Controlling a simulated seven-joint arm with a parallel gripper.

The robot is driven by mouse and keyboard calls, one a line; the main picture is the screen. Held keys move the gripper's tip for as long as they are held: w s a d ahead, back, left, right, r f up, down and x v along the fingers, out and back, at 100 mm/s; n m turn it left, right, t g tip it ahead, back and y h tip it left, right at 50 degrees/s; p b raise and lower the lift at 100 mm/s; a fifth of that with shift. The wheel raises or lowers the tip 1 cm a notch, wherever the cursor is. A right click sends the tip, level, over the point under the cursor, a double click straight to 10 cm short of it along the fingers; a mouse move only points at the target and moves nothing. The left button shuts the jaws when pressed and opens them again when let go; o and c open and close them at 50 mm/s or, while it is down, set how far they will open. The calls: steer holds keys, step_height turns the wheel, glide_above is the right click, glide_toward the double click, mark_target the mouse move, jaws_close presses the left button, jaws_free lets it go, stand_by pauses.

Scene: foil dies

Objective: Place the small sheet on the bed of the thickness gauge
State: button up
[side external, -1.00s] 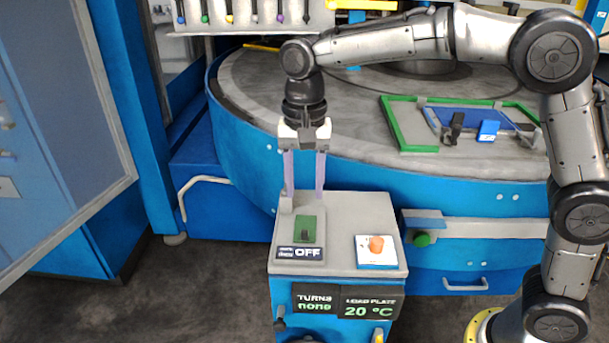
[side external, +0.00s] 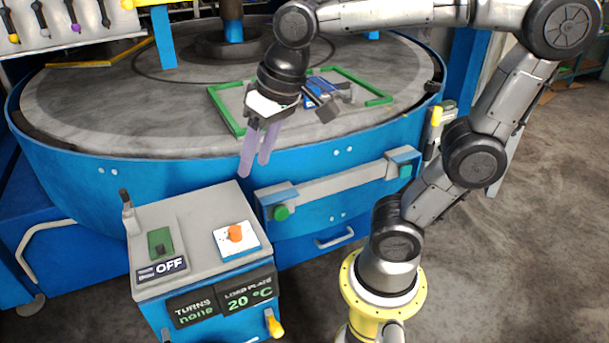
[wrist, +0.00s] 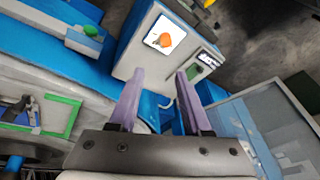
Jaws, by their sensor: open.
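My gripper (side external: 254,167) is open and empty, its two purple fingers pointing down over the front edge of the round grey table. In the wrist view the fingers (wrist: 160,74) are apart with nothing between them. I cannot make out a small sheet in either current view. I cannot tell for sure which thing is the thickness gauge. A small blue and dark device (side external: 322,93) sits on the table inside a green frame (side external: 226,112), partly hidden behind my gripper.
A grey-topped control box (side external: 200,205) stands below left of my gripper, with an upright lever (side external: 128,215), an OFF sign (side external: 162,268) and an orange knob (side external: 235,232). A bar with green knobs (side external: 335,185) fronts the blue table side. Open floor lies at right.

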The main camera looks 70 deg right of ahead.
steer(key=s+d+f+n+t, duration=0.1)
steer(key=s+d+f+n, duration=0.1)
steer(key=s, duration=0.5)
step_height(320, 180, down, 2)
steer(key=shift+s+d+f+n+t, duration=0.2)
steer(key=shift+s+n+t, duration=0.1)
steer(key=shift+n+t, duration=0.15)
